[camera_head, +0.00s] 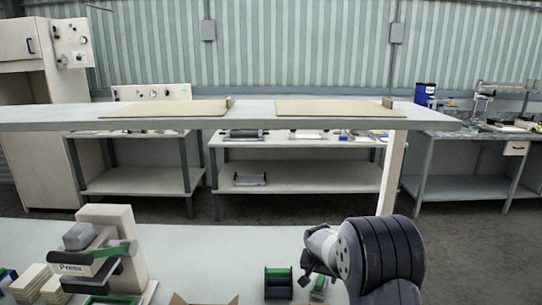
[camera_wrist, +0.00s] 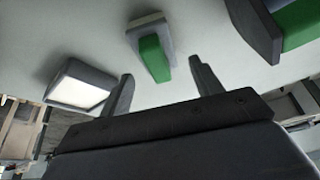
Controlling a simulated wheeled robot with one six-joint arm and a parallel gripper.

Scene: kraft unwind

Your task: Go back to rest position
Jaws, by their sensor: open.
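My gripper (camera_wrist: 163,88) shows in the wrist view with its two dark fingers spread apart and nothing between them. In the head view my arm stands at the lower right, bent over the near table, and my gripper (camera_head: 304,277) points down and to the left, partly hidden by the arm. A green and grey block-like object (camera_wrist: 150,48) lies just beyond the fingertips in the wrist view, apart from them. A dark spool-like holder with green parts (camera_head: 278,283) stands left of my gripper in the head view.
A press (camera_head: 105,245) stands on the near table (camera_head: 220,255) at left, beside stacked tan blocks (camera_head: 32,280). A raised shelf (camera_head: 250,112) with two flat tan sheets crosses in front. A dark-rimmed tray with a white face (camera_wrist: 78,86) lies left in the wrist view.

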